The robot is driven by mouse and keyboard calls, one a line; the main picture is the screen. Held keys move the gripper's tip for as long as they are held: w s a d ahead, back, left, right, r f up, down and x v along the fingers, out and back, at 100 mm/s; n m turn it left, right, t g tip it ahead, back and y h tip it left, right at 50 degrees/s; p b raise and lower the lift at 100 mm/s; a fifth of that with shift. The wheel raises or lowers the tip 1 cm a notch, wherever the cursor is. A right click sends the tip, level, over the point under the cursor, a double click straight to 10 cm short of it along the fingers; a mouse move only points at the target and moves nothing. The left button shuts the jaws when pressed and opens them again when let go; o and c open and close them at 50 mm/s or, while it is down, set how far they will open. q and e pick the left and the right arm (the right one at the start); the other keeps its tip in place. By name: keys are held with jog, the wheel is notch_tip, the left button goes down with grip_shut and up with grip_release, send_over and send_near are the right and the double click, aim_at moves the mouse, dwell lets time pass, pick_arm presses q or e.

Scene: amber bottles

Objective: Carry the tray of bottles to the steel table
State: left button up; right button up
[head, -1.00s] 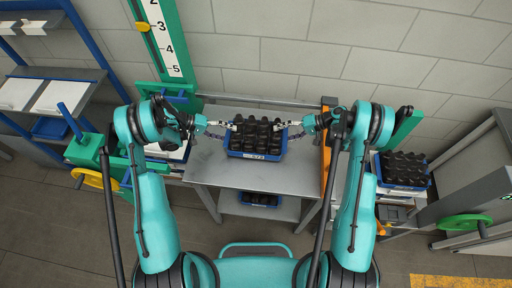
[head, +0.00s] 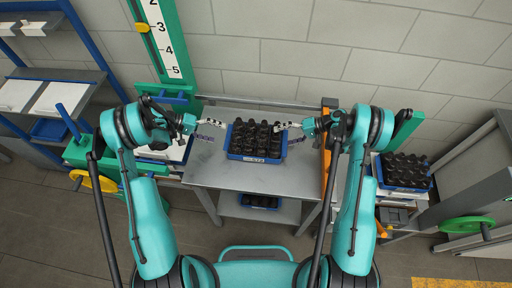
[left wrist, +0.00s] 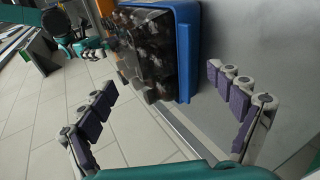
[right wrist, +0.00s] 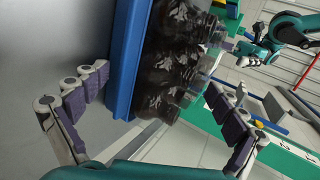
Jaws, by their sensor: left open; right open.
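A blue tray (head: 253,159) packed with dark bottles (head: 257,138) rests on the grey steel table (head: 215,173) straight ahead. My left gripper (head: 212,130) is open and empty to the left of the tray, apart from it. My right gripper (head: 290,134) is open at the tray's right end. In the left wrist view the tray (left wrist: 186,50) lies beyond the spread fingers. In the right wrist view the tray wall (right wrist: 128,60) and bottles show between and beyond the open fingers. Whether the right fingers touch the tray is hard to tell.
Another blue tray of dark bottles (head: 404,172) stands on a stand at the right. One more tray (head: 259,201) sits on the table's lower shelf. A green post with a scale (head: 165,45) stands behind left, an orange upright (head: 327,165) at the table's right edge.

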jog(key=shift+d+r, duration=0.15)
jog(key=shift+d, duration=0.1)
pick_arm(q)
jog(key=v, duration=0.7)
pick_arm(e)
jog(key=v, duration=1.1)
jog(key=shift+r, duration=0.15)
pick_arm(q)
jog(key=shift+r, duration=0.1)
pick_arm(e)
jog(key=shift+d, duration=0.1)
